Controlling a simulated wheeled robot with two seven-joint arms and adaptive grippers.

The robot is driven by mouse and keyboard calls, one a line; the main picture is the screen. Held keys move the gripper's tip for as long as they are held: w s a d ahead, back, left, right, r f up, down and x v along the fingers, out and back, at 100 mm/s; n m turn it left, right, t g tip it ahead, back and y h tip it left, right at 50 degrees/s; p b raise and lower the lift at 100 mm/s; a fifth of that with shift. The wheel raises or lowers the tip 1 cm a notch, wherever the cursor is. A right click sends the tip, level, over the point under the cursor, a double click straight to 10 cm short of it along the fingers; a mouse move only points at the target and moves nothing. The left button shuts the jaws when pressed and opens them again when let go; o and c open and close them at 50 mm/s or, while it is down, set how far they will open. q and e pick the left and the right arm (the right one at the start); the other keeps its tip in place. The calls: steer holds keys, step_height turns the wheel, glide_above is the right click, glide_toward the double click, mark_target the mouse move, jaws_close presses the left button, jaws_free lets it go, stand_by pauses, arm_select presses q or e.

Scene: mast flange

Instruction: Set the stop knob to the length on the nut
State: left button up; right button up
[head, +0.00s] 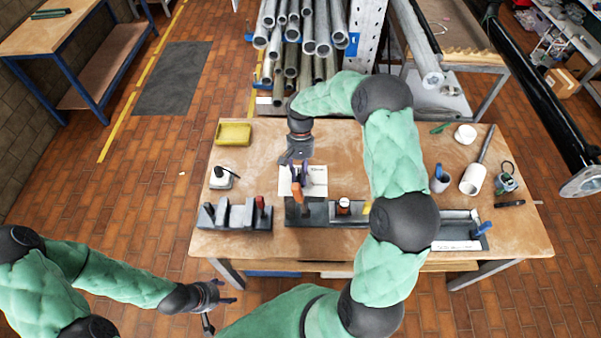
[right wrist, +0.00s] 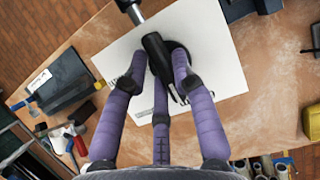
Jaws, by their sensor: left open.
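My right gripper (head: 299,172) is over the back middle of the bench, above a white sheet with writing (head: 317,178). In the right wrist view its purple fingers (right wrist: 160,75) surround a black handle-like part (right wrist: 157,52) with a metal shaft. I cannot tell whether they grip it. An orange part (head: 298,193) stands just in front of the gripper. A dark rail (head: 318,213) carries a small knob-like part, white and reddish (head: 344,206). I cannot make out a nut or read any length. My left gripper (head: 222,292) is open and empty, off the bench's front left.
A tool block (head: 235,217), a yellow tray (head: 233,134) and a small device (head: 222,177) stand at the left. A label card (head: 456,246), blue handle (head: 482,229), mugs and a white cylinder (head: 473,180) are at the right. My right arm crosses the bench middle.

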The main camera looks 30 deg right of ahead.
steer(key=shift+o, duration=0.7)
steer(key=shift+w+r, duration=0.1)
steer(key=shift+w+d+r, duration=0.1)
steer(key=shift+w+r, duration=0.05)
steer(key=shift+r, duration=0.2)
steer(key=v, duration=1.1)
